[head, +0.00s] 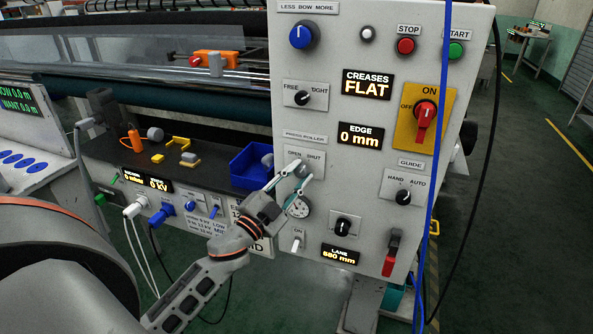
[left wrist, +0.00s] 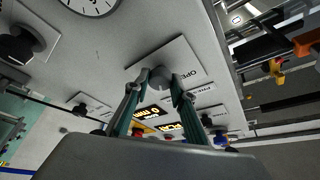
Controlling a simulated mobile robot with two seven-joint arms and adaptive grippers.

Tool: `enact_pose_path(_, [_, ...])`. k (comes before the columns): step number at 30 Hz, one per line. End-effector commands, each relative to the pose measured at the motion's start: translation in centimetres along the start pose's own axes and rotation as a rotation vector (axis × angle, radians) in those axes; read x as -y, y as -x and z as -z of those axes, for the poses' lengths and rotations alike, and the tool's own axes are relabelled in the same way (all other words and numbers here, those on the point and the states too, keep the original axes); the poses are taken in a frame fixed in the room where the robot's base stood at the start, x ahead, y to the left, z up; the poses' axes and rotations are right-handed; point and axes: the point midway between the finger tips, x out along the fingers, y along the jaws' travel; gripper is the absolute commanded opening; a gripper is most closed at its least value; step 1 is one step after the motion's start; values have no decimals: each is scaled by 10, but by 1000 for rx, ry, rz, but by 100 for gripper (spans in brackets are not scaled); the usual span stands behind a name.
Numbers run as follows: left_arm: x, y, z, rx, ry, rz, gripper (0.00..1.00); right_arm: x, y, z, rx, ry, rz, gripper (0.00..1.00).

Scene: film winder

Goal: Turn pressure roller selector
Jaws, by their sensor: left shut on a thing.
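The pressure roller selector is a small grey knob (left wrist: 160,76) on a white plate (head: 318,170) marked OPEN and SHUT, on the front of the light grey control panel (head: 345,200). My left gripper (head: 302,172) reaches it from the lower left in the head view and its two fingers are shut on the knob. In the left wrist view the fingertips (left wrist: 159,82) lie on either side of the knob. In the head view the fingers largely hide the knob, so its pointing direction is unclear. My right gripper is not in view.
A round gauge (head: 299,207) sits just below the selector. The FREE/TIGHT knob (head: 302,98) is above, and a red switch on a yellow plate (head: 424,113) is to the right. A blue bin (head: 250,168) stands on the dark shelf left of the panel. A blue cable (head: 436,150) hangs across the panel's right side.

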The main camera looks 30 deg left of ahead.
Motion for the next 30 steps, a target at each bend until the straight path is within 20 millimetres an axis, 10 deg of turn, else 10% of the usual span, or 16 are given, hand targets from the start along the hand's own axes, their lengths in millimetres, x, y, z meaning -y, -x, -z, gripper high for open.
enact_pose_path(16, [1,-1,1,-2,-25,-8,3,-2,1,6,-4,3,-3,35])
enact_pose_path(18, [1,0,1,-2,-25,-8,40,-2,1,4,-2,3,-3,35])
enact_pose_path(30, [0,2,0,0,-23,-9,41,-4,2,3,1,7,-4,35])
